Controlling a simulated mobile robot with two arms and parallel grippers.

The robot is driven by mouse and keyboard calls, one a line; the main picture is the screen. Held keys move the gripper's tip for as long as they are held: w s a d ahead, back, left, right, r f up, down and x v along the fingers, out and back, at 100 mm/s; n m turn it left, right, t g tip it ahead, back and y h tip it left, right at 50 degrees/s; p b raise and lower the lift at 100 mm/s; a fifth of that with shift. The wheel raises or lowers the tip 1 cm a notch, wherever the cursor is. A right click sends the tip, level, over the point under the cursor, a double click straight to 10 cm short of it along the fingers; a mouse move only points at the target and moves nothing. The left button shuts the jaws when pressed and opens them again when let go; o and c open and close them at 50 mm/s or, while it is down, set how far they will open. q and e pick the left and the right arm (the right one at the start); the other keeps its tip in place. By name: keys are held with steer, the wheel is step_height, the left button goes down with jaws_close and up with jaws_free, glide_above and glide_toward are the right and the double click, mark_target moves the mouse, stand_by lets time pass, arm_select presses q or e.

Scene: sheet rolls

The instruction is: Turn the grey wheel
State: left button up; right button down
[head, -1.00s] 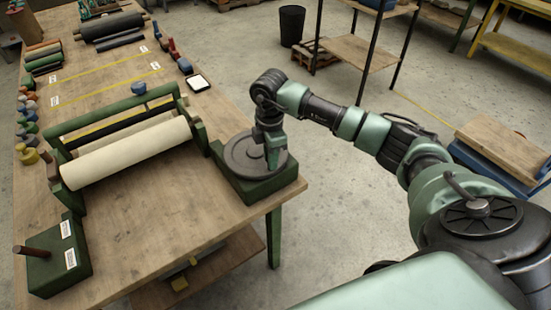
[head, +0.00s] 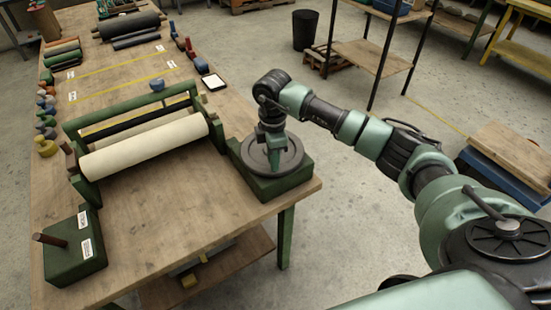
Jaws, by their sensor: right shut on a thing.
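The grey wheel (head: 292,158) lies flat on a green block (head: 290,184) at the right edge of the wooden table. My right gripper (head: 273,165) points down onto the wheel and is shut on it or on a part standing up from it; the hand hides the exact grip point. To the left of the wheel, a cream sheet roll (head: 145,147) lies across a green frame (head: 90,188). My left gripper is not in view.
Several coloured knobs (head: 46,120) line the left edge. A dark roll (head: 128,25) lies at the back. A shelf rack (head: 372,55) stands behind my right arm.

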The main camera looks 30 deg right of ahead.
steer(key=shift+a+r, duration=0.1)
steer(key=c, duration=1.3)
jaws_free()
steer(key=shift+w, duration=0.1)
step_height(320, 180, up, 8)
steer(key=shift+f+b, duration=0.15)
steer(key=shift+b, duration=0.9)
